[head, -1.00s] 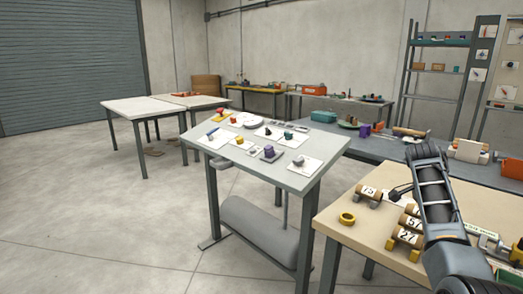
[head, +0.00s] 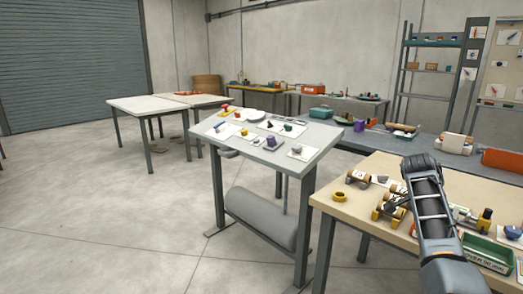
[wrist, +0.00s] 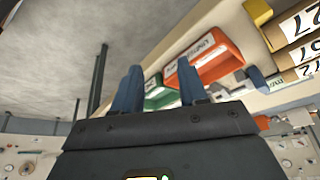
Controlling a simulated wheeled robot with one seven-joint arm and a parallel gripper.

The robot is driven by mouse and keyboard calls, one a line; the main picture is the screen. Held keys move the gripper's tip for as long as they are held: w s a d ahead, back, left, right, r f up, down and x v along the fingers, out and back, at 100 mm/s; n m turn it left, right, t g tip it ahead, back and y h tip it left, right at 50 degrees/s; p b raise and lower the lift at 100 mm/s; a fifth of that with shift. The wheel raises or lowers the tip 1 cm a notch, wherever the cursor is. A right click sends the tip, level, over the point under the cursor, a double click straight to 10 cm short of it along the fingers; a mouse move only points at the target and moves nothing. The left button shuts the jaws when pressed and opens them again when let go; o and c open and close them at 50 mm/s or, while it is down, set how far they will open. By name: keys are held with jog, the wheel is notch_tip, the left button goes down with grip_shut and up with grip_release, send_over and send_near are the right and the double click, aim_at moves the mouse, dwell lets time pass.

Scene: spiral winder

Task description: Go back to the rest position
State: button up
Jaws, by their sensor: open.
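My arm reaches over the tan workbench (head: 350,208) at the right of the head view. The gripper end is hidden behind my arm there. In the wrist view my gripper (wrist: 160,78) shows two blue fingers apart with nothing between them. Beyond the fingers are an orange labelled bin (wrist: 218,55) and a green bin (wrist: 158,98), both apart from the fingers as far as I can tell.
Wooden rollers with number labels (wrist: 297,25) lie on the workbench beside a yellow ring (head: 339,197). A green labelled bin (head: 487,255) sits at its right. A grey tilted table (head: 308,138) with small parts stands left of the bench. Open floor (head: 110,225) lies further left.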

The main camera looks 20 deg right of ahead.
jog(key=s+a+f+n+t+h, duration=0.1)
jog(key=s+a+f+n+t, duration=0.15)
jog(key=a+f, duration=0.35)
jog(key=s+a+f+n+t, duration=0.1)
jog(key=a+f+n, duration=0.25)
jog(key=f, duration=0.55)
jog(key=s+a+f+n+t, duration=0.25)
jog(key=s+a, duration=0.25)
jog(key=a, duration=0.3)
jog(key=s+a+f+n+t, duration=0.25)
jog(key=s+a+n, duration=0.2)
jog(key=a, duration=0.35)
jog(key=s+a+r+n+t+y, duration=0.1)
jog(key=s+a+r+n+t, duration=0.15)
jog(key=s+a, duration=0.4)
jog(key=s+a+r+n+t+y, duration=0.2)
jog(key=s+a+r+n, duration=0.15)
jog(key=s+a, duration=0.35)
jog(key=s+a+r+n+t+y, duration=0.1)
jog(key=s+a+r, duration=0.1)
jog(key=s+r, duration=0.3)
jog(key=s+a+r+n+t+y, duration=0.1)
jog(key=s+r, duration=0.5)
jog(key=r, duration=0.7)
jog(key=shift+s+a+n+t, duration=0.15)
jog(key=shift+a+n+t, duration=0.25)
jog(key=shift+a+t, duration=0.45)
